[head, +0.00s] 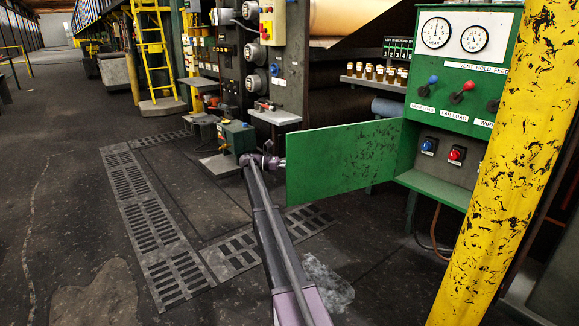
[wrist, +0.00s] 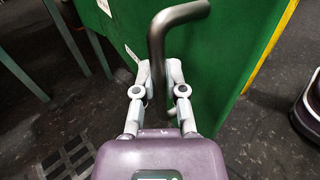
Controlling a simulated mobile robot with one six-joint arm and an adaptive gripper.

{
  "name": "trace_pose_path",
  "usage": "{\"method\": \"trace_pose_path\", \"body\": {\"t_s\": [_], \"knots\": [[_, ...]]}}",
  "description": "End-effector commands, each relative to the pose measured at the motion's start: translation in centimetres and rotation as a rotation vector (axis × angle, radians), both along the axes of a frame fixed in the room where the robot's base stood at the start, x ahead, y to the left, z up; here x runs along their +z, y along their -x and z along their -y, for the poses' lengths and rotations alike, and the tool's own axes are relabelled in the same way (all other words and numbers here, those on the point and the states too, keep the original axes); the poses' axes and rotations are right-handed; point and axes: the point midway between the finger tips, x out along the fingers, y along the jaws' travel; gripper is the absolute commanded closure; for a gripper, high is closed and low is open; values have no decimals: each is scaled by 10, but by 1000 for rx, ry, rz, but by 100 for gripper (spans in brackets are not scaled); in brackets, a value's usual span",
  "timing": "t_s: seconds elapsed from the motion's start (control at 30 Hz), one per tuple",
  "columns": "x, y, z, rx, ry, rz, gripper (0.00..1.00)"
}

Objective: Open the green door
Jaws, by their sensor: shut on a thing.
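The green door (head: 340,158) stands swung out from the green control cabinet (head: 486,118) and extends to the left, with its inner face towards the head camera. Behind its opening, a panel with a blue button (head: 429,146) and a red button (head: 456,154) shows. My gripper (head: 281,163) is at the door's free left edge in the head view, its fingers partly hidden behind the door. In the wrist view, my gripper (wrist: 159,80) is shut on the bent grey door handle (wrist: 175,28), with a finger on each side. The green door (wrist: 220,70) fills the area behind the handle.
A yellow, chipped post (head: 508,160) rises at the right in front of the cabinet. A green ledge (head: 437,188) juts out below the opening. Floor grates (head: 145,215) lie to the left. A small green box (head: 237,137) stands beyond my gripper. Open floor lies at left.

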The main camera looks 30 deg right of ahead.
Motion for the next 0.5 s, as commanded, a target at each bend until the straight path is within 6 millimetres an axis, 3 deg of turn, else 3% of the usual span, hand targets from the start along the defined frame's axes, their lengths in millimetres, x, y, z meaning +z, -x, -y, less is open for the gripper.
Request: {"method": "trace_pose_path", "body": {"t_s": [0.03,0.13,0.5], "knots": [[0,1,6,0,-1,-1,79],[0,0,3,2,-1,-1,49],[0,-2,-3,6,0,0,49]]}}
